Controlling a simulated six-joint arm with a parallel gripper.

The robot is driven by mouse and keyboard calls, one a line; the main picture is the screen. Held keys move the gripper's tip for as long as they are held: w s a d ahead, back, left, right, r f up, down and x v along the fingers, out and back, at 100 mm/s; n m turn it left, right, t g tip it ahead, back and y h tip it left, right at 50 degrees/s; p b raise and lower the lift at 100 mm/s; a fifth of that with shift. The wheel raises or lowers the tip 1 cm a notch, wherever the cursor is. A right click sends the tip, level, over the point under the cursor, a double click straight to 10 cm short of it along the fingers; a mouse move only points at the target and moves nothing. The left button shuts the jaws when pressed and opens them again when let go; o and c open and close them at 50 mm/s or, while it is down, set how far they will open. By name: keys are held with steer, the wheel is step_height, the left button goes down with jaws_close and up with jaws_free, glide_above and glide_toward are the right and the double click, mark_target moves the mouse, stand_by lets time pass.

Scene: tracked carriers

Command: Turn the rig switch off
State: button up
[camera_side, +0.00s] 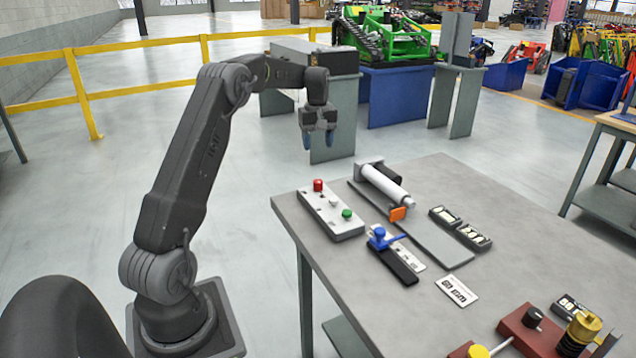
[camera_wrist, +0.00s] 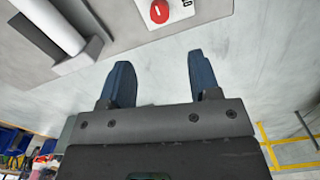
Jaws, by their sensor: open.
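My gripper (camera_side: 318,141) hangs in the air off the table's far left edge, blue fingers pointing down. In the wrist view my gripper (camera_wrist: 159,62) is open, with nothing between the fingers. A pale control box (camera_side: 331,214) lies on the table with a red button (camera_side: 318,185), a white button and a green button (camera_side: 347,213). The red button, with a white mark, also shows in the wrist view (camera_wrist: 159,11). A blue lever (camera_side: 382,239) sits on a black base (camera_side: 393,261) beside a label plate. I cannot tell which control is the rig switch.
A dark red block (camera_side: 527,332) with a yellow knob is at the front right. The left table corner is bare.

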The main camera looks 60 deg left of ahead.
mark_target(318, 181)
step_height(318, 181, down, 13)
steer(key=shift+d+f, duration=0.1)
stand_by(0.3)
steer(key=shift+c, duration=0.3)
steer(key=c, duration=0.9)
steer(key=shift+o, duration=0.2)
